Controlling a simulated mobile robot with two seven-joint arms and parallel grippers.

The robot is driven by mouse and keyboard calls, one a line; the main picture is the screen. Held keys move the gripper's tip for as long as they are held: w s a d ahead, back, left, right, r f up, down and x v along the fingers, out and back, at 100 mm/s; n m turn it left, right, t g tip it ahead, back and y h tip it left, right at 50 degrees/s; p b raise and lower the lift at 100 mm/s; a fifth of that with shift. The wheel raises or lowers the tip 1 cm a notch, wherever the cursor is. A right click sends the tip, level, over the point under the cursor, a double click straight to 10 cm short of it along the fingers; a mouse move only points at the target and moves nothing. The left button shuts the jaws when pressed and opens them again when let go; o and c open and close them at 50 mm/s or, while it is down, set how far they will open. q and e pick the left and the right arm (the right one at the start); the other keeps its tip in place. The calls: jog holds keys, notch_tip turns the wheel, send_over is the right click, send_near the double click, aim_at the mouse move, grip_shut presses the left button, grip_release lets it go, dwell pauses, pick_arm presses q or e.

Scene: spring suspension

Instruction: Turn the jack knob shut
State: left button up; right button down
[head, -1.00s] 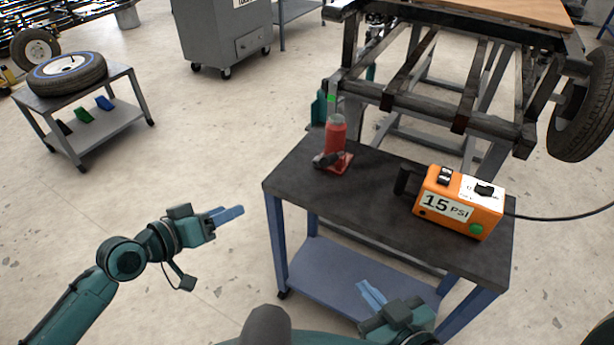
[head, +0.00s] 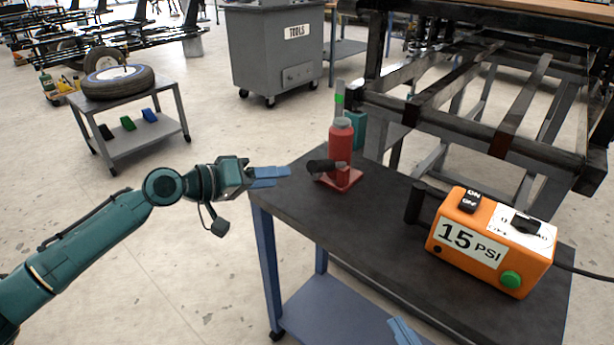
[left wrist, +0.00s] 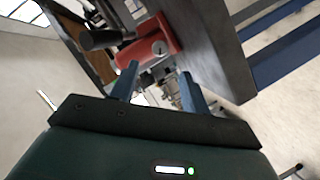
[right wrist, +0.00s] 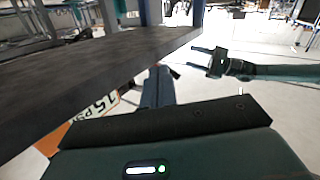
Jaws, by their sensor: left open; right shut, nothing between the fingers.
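The red bottle jack (head: 341,143) stands upright on the dark table, near its far-left corner. A black cylindrical handle socket (head: 324,166) sticks out from its left side. In the left wrist view the red jack (left wrist: 150,50) lies ahead of the fingertips, with a small round silver knob (left wrist: 159,47) on its base and the black socket (left wrist: 100,38) beside it. My left gripper (head: 288,172) is open and empty, left of the jack and apart from it. My right gripper (head: 402,330) is shut and empty, low by the table's front; it also shows in the right wrist view (right wrist: 158,72).
The orange 15 PSI box (head: 490,242) stands on the right of the table (head: 385,240), its cable running right. A vehicle frame (head: 450,130) rises behind the table. A cart with a tyre (head: 117,82) stands at back left.

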pick_arm(q)
jog(key=b+x, duration=0.1)
jog(key=x, duration=0.7)
jog(key=shift+w+d, duration=0.1)
jog(key=shift+d, duration=0.1)
pick_arm(e)
jog(key=shift+a+r+n+t+y, duration=0.1)
jog(key=shift+a+n+t+y, duration=0.05)
jog(key=shift+n+t+y, duration=0.2)
